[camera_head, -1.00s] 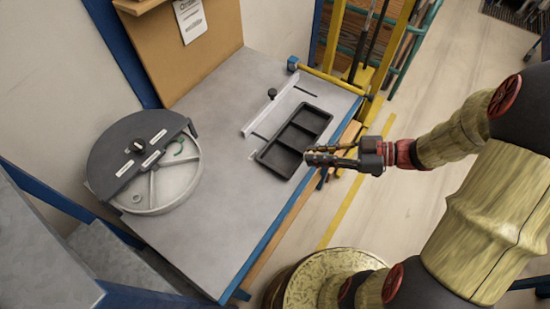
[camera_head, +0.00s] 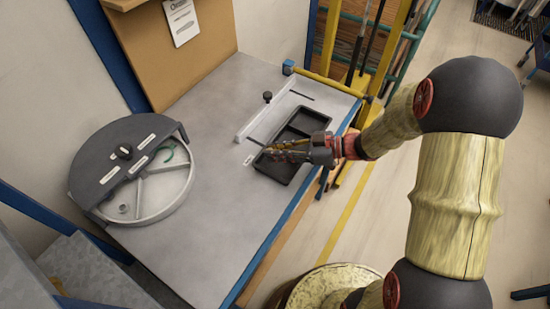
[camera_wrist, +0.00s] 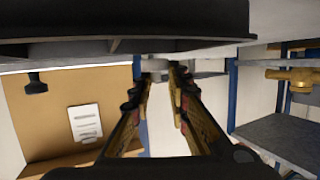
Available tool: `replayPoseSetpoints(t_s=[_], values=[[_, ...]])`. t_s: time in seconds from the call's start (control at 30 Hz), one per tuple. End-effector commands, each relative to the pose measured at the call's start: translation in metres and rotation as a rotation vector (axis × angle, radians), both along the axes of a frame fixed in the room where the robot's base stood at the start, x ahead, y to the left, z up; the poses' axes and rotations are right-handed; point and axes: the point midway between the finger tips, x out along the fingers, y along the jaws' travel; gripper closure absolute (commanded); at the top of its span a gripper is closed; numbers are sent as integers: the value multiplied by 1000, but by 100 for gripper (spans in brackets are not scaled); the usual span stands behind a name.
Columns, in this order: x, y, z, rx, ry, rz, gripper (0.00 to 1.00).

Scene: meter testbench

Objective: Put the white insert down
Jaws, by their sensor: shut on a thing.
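My gripper (camera_head: 274,152) is above the near compartment of a black tray (camera_head: 274,169) on the bench, in the head view. Its fingers point left. In the wrist view the fingers close on a small pale piece at the tips (camera_wrist: 154,66), which seems to be the white insert. The insert is too small to make out in the head view, and the fingers hide most of it. The tray shows as a dark band (camera_wrist: 110,44) along the top of the wrist view. I cannot tell whether the insert touches anything.
A round drum with a dark half lid (camera_head: 104,150) stands at the left of the grey bench (camera_head: 215,215). A pale rail (camera_head: 262,120) with a black knob (camera_head: 267,97) lies behind the tray. A yellow bar (camera_head: 322,79) borders the far end. Bench between drum and tray is clear.

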Motion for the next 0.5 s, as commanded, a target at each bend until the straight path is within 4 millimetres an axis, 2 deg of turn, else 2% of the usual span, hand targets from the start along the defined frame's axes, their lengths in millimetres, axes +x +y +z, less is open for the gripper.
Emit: replayPoseSetpoints(t_s=[0.2,0.5], values=[[1,2,-33,1,2,0,100],[1,2,-34,0,1,1,100]])
